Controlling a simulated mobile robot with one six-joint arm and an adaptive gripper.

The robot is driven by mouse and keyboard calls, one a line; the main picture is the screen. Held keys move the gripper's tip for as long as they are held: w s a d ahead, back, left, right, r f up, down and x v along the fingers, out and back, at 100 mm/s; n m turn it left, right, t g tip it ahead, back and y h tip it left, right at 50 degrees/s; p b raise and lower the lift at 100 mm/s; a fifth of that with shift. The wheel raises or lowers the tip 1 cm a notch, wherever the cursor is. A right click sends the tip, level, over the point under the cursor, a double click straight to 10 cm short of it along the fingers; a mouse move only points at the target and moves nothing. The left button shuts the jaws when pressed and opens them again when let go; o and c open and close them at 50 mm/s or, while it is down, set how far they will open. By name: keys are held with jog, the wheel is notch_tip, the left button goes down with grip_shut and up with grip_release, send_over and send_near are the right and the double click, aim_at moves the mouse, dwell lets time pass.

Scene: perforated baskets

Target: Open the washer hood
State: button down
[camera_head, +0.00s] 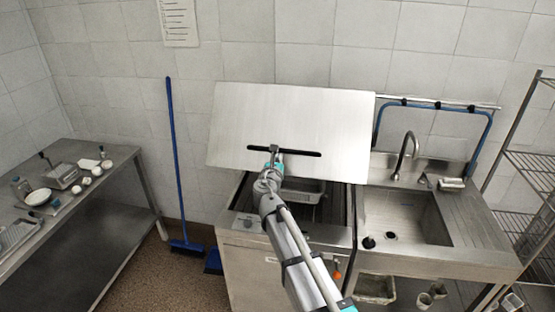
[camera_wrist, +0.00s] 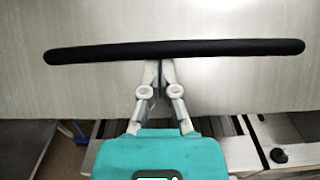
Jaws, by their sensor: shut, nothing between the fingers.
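The washer hood (camera_head: 290,115) is a flat silver metal panel, tilted up and back above the washer (camera_head: 270,272), so the opening under it shows. A black bar handle (camera_head: 305,152) runs along its lower part. In the wrist view the handle (camera_wrist: 220,48) spans most of the picture on the hood's brushed surface (camera_wrist: 160,20). My gripper (camera_head: 274,150) is at the handle's middle. In the wrist view my gripper (camera_wrist: 159,66) is shut, its fingertips together at the handle's lower edge, with nothing between them. I cannot tell whether they touch the handle.
A basket (camera_head: 302,190) sits inside the washer. A sink (camera_head: 405,215) with a tap (camera_head: 404,150) adjoins on the right, and a wire rack (camera_head: 535,165) stands beyond it. A blue broom (camera_head: 175,160) leans on the wall. A metal table (camera_head: 95,215) with small items stands left.

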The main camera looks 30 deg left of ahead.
jog(key=w+a+r+p, duration=0.1)
jog(key=w+r+p, duration=0.2)
jog(key=r+p, duration=0.7)
jog(key=w+a+r+p, duration=0.1)
jog(key=w+r+p, duration=0.2)
jog(key=r+p, duration=0.7)
jog(key=shift+w+r, duration=0.3)
jog(key=shift+r, duration=0.35)
jog(key=shift+a, duration=0.1)
jog(key=shift+f, duration=0.2)
jog(key=s+d+r+p, duration=0.1)
jog(key=s, duration=0.4)
jog(key=s+d+r+p, duration=0.1)
jog(key=s+d+r, duration=0.1)
jog(key=s, duration=0.3)
jog(key=shift+s+d+p, duration=0.25)
jog(key=shift+s+p, duration=0.15)
dwell(0.4)
